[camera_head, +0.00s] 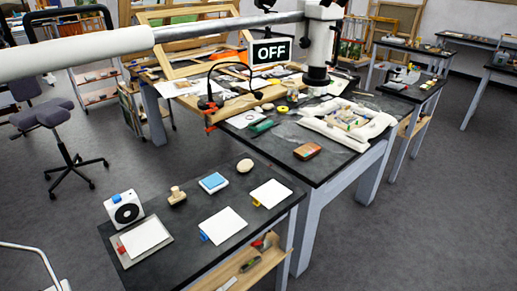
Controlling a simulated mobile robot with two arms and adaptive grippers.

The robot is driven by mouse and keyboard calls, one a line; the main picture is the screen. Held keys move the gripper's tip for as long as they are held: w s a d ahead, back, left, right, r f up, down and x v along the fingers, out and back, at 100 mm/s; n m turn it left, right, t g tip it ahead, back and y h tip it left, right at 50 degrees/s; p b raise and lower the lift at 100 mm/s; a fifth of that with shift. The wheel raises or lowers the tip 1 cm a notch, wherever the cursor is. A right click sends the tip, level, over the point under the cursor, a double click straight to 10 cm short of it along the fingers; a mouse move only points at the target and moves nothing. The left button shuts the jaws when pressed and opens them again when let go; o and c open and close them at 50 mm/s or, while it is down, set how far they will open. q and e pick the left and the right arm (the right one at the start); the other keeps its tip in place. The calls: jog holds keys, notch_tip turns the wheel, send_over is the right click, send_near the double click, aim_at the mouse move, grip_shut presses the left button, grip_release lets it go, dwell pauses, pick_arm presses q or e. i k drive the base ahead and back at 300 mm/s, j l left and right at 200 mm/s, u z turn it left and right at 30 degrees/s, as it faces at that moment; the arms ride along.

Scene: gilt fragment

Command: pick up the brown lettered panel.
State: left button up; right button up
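I cannot make out any lettering on a brown panel. A small brown-orange object with a dark greenish face (307,151) lies flat near the front edge of the long dark table (335,165); it is too small to tell whether it is the panel. Behind it, a multicoloured flat piece (348,117) rests among white cushions (322,131). Neither of my grippers is in view.
The nearer dark table (160,205) carries a white box with a round black front (124,208), white sheets, a blue-topped pad (213,182) and a wooden piece. Grey floor at right is clear.

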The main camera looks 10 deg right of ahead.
aim_at(306, 151)
jog(key=i+l+u, duration=0.2)
jog(key=l+u, duration=0.25)
jog(key=i+l+u, duration=0.1)
jog(key=l+u, duration=0.4)
jog(key=l, duration=0.2)
jog(key=l+u, duration=0.45)
jog(key=l, duration=0.15)
